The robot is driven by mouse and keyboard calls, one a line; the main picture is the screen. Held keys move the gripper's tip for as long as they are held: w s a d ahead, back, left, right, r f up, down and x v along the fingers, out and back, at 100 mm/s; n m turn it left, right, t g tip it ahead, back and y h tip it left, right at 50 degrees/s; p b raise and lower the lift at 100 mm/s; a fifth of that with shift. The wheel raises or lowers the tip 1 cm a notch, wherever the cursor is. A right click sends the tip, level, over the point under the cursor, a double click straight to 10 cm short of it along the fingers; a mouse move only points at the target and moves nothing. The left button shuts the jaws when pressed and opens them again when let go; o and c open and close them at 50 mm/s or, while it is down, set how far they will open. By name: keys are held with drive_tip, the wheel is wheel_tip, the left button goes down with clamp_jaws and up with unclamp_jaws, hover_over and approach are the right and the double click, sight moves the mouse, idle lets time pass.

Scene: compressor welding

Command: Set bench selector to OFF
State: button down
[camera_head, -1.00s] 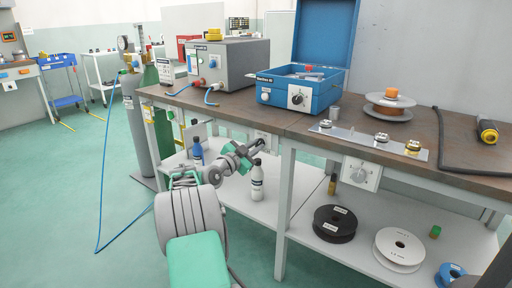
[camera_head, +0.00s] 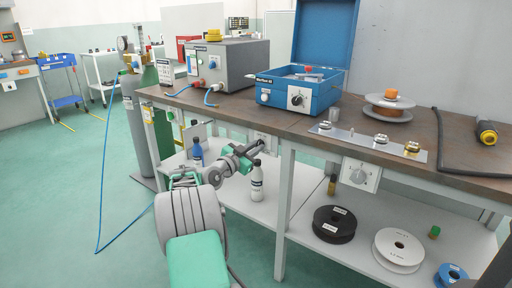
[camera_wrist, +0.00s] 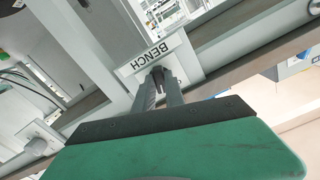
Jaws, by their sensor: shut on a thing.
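The bench selector (camera_head: 263,135) is a pale plate under the bench's front edge, left of the middle leg. In the wrist view its panel (camera_wrist: 186,55) carries a label reading BENCH. My gripper (camera_head: 260,148) is at the selector, in front of the plate. In the wrist view my gripper (camera_wrist: 158,78) has its fingers closed together on the dark selector knob (camera_wrist: 157,73), just beside the label. The fingers hide most of the knob, so its pointer and the OFF mark cannot be read.
A second dial box (camera_head: 360,174) hangs under the bench further right. A white bottle (camera_head: 257,182) and a blue bottle (camera_head: 197,155) stand on the lower shelf near my arm. The bench leg (camera_head: 285,210) is just right of my gripper. Spools (camera_head: 334,223) lie on the shelf.

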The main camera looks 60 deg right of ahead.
drive_tip(key=shift+f+n+p, duration=0.1)
drive_tip(key=shift+n+p, duration=2.15)
drive_tip(key=shift+n, duration=2.55)
drive_tip(key=shift+s, duration=0.1)
drive_tip(key=c, duration=1.4)
unclamp_jaws()
drive_tip(key=shift+a, duration=0.1)
drive_tip(key=w+a+p, duration=0.1)
drive_tip(key=a, duration=0.6)
drive_tip(key=shift+w+a, duration=0.15)
drive_tip(key=shift+a, duration=0.2)
